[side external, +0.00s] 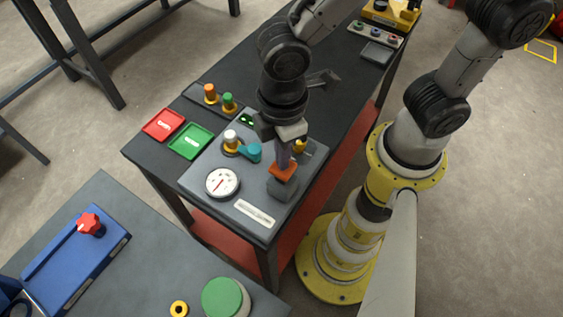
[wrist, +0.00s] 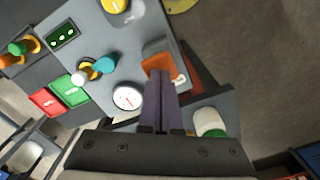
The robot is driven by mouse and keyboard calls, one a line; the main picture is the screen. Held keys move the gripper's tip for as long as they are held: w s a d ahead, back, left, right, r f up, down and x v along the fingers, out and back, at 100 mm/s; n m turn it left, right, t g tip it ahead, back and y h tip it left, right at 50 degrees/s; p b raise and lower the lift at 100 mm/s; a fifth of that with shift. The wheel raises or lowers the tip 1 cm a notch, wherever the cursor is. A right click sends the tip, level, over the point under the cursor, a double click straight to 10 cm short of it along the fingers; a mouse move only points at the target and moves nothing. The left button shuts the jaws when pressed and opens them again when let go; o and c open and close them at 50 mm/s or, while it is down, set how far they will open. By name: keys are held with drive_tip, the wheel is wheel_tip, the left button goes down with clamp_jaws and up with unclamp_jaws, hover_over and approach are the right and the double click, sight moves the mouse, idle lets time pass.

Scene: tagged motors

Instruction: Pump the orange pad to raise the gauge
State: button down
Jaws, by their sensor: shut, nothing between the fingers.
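The orange pad (side external: 283,172) sits on a dark block near the right front of the grey panel (side external: 214,180). It also shows in the wrist view (wrist: 160,66), just past my fingertips. My gripper (side external: 283,160) is shut and empty, pointing down at the pad. Its fingertips (wrist: 163,76) overlap the pad's edge in the wrist view; I cannot tell whether they touch it. The gauge (side external: 222,182) is a round white dial with a red needle, left of the pad. It also shows in the wrist view (wrist: 128,97), but its reading is too small to make out.
A teal handle (side external: 251,152) and white knob (side external: 231,137) stand behind the gauge. A yellow knob (side external: 300,146) is behind the pad. Red (side external: 163,124) and green (side external: 191,142) trays lie to the left. Orange and green pegs (side external: 228,101) stand further back.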

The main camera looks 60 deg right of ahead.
drive_tip(key=shift+f, duration=1.2)
drive_tip(key=shift+r, duration=1.9)
drive_tip(key=shift+f, duration=0.1)
drive_tip(key=shift+f, duration=1.8)
drive_tip(key=shift+r, duration=1.9)
drive_tip(key=shift+r, duration=0.1)
